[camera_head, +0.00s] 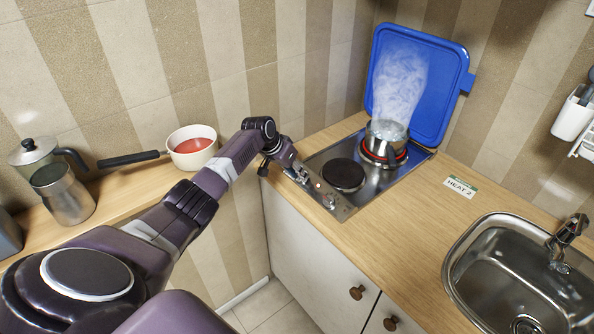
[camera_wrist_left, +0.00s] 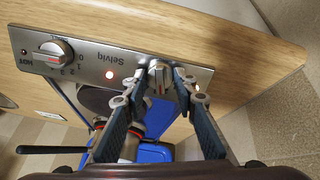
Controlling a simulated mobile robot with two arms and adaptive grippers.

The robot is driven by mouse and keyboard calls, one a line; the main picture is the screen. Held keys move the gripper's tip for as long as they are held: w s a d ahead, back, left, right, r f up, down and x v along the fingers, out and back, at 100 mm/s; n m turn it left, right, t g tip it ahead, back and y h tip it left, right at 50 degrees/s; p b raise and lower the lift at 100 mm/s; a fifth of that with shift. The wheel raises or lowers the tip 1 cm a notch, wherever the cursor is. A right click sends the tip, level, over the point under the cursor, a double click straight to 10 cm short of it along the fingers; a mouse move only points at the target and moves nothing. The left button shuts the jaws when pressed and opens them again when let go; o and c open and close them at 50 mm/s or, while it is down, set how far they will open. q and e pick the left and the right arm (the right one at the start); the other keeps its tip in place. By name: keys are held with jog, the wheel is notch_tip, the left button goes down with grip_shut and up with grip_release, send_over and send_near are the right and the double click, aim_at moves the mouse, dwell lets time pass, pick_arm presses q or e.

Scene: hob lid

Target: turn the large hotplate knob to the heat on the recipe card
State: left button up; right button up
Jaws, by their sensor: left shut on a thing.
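My left gripper (camera_head: 302,176) reaches down to the control panel at the hob's front edge. In the left wrist view its two fingers (camera_wrist_left: 165,82) are shut on a silver knob (camera_wrist_left: 160,72), one on each side; its setting is hard to read. A second knob (camera_wrist_left: 50,56) has a red mark and the numbers 0 to 3 beside it; it stands free toward the panel's other end. A bare dark hotplate (camera_head: 344,175) lies near the panel. The card (camera_head: 461,187) on the worktop reads "HEAT 2". My right gripper is not in view.
A steaming pot (camera_head: 386,135) stands on the rear plate, which glows red. The blue hob lid (camera_head: 440,85) is open behind it. A sink (camera_head: 500,270) is at right; the worktop between is mostly clear.

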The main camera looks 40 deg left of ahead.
pick_arm(q)
jog(key=shift+w+a+r+n+p, duration=0.15)
jog(key=shift+n+p, duration=0.1)
jog(key=shift+n, duration=0.35)
jog(key=shift+d+r+n+p, duration=0.1)
jog(key=shift+n+p, duration=0.1)
jog(key=shift+n, duration=0.4)
jog(key=shift+a, duration=0.1)
jog(key=o, duration=0.9)
jog(key=shift+o, duration=1.1)
jog(key=shift+f, duration=0.1)
jog(key=v, duration=1.2)
